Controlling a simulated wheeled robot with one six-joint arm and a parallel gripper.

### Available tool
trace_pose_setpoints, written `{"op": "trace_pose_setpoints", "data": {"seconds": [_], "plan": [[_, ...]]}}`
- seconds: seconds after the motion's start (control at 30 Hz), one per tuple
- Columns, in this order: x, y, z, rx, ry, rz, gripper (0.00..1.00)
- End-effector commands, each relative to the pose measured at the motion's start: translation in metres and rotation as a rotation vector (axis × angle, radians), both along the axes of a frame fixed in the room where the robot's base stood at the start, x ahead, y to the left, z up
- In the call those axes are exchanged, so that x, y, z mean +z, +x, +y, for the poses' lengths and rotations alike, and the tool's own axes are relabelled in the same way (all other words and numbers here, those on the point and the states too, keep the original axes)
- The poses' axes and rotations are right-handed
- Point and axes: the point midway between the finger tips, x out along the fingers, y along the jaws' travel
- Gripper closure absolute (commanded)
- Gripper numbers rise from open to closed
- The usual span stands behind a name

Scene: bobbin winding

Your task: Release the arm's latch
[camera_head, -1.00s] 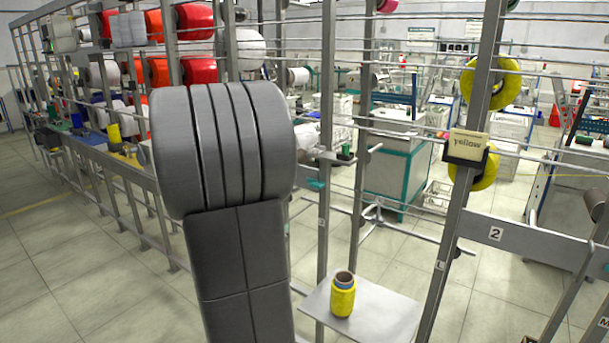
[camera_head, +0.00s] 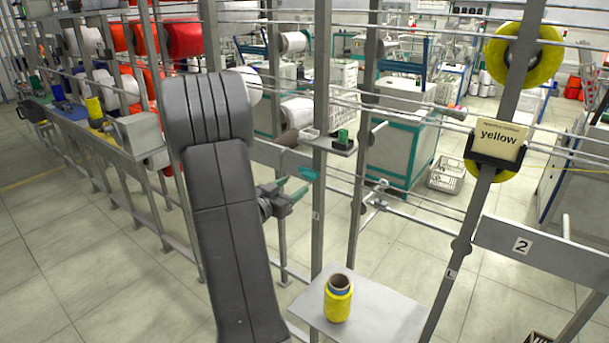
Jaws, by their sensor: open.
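My gripper (camera_head: 284,200) shows small and dark, just right of my forearm. Its jaws are open and point right. A small bracket (camera_head: 338,145) with a green and black knob (camera_head: 343,138) is on the post above. Which part is the latch is not clear.
A yellow thread bobbin (camera_head: 338,299) stands upright on a grey shelf (camera_head: 385,318) at the lower middle. Rails and posts surround my arm. Tiled floor is open at left.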

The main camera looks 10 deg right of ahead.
Motion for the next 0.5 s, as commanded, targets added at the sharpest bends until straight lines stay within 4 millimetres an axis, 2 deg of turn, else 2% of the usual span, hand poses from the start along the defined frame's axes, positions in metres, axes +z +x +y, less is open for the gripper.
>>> {"op": "trace_pose_setpoints", "data": {"seconds": [0.03,0.2,0.5], "plan": [[0.002,0.008,-0.010,-0.004,-0.001,0.001,0.40],[0.001,0.030,-0.032,-0.003,0.001,0.001,0.40],[0.000,0.048,-0.048,0.001,0.001,-0.001,0.40]]}}
